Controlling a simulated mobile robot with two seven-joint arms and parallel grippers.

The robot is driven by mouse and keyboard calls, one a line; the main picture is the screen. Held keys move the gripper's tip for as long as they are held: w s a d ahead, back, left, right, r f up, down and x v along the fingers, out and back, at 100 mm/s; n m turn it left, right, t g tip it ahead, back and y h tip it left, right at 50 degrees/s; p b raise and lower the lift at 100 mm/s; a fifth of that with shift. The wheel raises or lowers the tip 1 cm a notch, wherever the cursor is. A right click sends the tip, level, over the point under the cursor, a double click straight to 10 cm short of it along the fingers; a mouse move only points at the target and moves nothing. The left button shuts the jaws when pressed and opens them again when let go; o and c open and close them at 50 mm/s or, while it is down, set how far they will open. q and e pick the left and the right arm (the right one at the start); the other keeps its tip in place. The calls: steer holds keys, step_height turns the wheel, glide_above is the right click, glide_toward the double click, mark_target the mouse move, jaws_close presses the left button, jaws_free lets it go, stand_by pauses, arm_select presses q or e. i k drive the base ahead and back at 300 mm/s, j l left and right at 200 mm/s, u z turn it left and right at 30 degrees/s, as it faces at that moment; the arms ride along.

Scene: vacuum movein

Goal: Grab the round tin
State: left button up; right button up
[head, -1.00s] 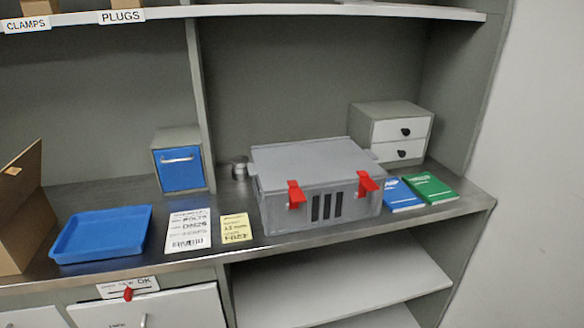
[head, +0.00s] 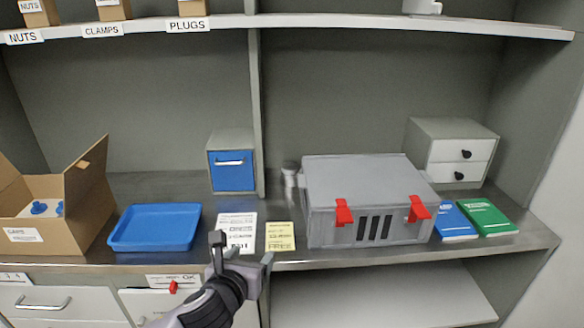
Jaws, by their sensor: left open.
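The round tin (head: 290,174) is a small grey metal cylinder. It stands on the counter just left of the grey case (head: 365,185) with red latches, near the upright divider. The case partly hides its right side or stands very close to it. My left gripper (head: 242,248) is at the counter's front edge, below and to the left of the tin. It is open and empty, apart from the tin, and overlaps the white paper label in the picture. My right gripper is not in view.
A white label (head: 237,230) and a yellow label (head: 280,237) lie in front of the tin. A blue tray (head: 155,228), a cardboard box (head: 90,205) and a blue-fronted drawer box (head: 232,170) are left. Books (head: 487,217) and a small drawer unit (head: 455,150) are right. A shelf (head: 330,20) runs above.

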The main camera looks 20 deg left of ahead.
mark_target(287, 181)
steer(key=i+j, duration=0.1)
steer(key=i, duration=0.35)
steer(key=i+j, duration=0.15)
steer(key=i, duration=0.25)
